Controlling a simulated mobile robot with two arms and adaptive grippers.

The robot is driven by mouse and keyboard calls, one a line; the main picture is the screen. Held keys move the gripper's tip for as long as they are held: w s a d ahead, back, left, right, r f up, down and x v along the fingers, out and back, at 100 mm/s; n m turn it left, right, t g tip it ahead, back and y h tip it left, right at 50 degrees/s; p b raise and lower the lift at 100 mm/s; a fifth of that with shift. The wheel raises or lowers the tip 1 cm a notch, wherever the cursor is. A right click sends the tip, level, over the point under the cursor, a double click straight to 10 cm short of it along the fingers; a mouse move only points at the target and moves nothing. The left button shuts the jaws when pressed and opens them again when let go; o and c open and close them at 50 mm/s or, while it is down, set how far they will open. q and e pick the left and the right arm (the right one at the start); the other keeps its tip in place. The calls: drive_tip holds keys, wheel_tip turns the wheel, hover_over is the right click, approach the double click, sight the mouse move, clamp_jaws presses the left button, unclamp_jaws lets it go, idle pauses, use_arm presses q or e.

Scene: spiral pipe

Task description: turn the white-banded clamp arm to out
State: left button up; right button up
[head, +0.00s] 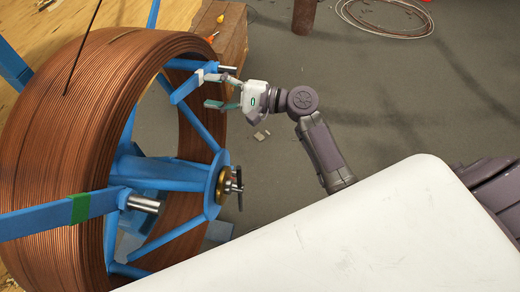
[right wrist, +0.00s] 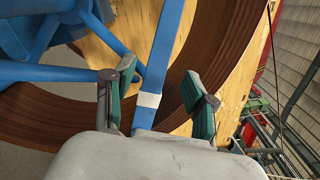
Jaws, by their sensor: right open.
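The white-banded clamp arm (head: 184,91) is a blue bar at the upper right of the blue reel frame in the head view, with a white band near its end. In the right wrist view the arm (right wrist: 167,45) runs up the picture between my fingers, its white band (right wrist: 148,99) low between them. My right gripper (head: 215,91) is open around the banded end from the right. In the right wrist view its green-padded fingers (right wrist: 158,82) stand apart on either side of the bar. I cannot tell whether either finger touches it. My left gripper is not in view.
A large copper pipe coil (head: 60,130) sits on the reel, with a central hub (head: 226,186). A green-banded blue arm (head: 50,219) crosses its front left. A wooden block (head: 231,40) stands behind. Grey floor (head: 400,95) is open to the right.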

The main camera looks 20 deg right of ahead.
drive_tip(key=b+v, duration=0.1)
drive_tip(key=v, duration=0.6)
drive_tip(key=d+f+h, duration=0.2)
drive_tip(key=f+h, duration=0.1)
drive_tip(key=f, duration=0.9)
drive_tip(key=d+f+g+h+p, duration=0.1)
drive_tip(key=f+h, duration=0.3)
drive_tip(key=f, duration=0.9)
drive_tip(key=shift+s+d, duration=0.4)
drive_tip(key=shift+f+g, duration=0.1)
drive_tip(key=shift+g, duration=0.2)
